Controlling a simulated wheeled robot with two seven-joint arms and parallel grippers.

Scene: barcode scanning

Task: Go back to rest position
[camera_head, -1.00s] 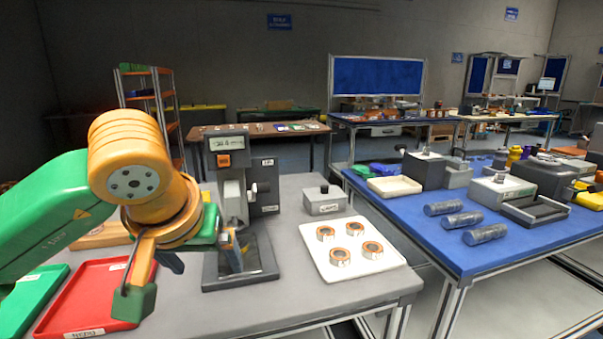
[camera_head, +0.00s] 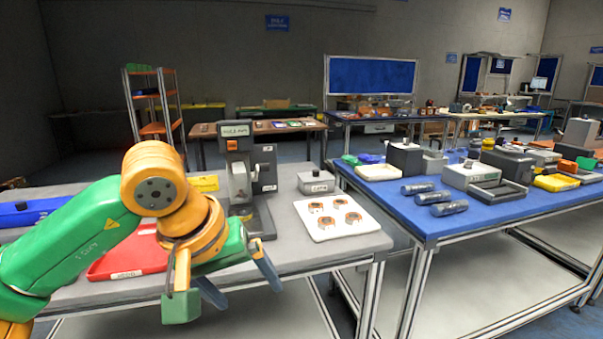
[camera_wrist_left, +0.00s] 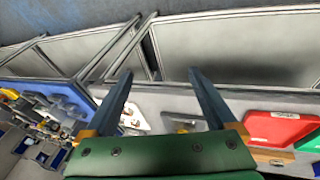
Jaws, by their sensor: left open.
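My left arm comes in from the left in the head view. Its left gripper (camera_head: 250,297) hangs low at the near edge of the grey table (camera_head: 290,255), with its dark fingers spread apart and nothing between them. The left wrist view shows the same open fingers (camera_wrist_left: 160,78) with empty space between them. The gripper is in front of the grey measuring device (camera_head: 238,180) and apart from it. My right gripper is not in view.
A red tray (camera_head: 130,258) lies on the grey table, partly hidden by my arm. A white plate (camera_head: 366,226) holds several copper-coloured rings (camera_head: 325,222). A blue table (camera_head: 475,228) with grey cylinders (camera_head: 433,197) stands to the right. The floor between the tables' front legs looks clear.

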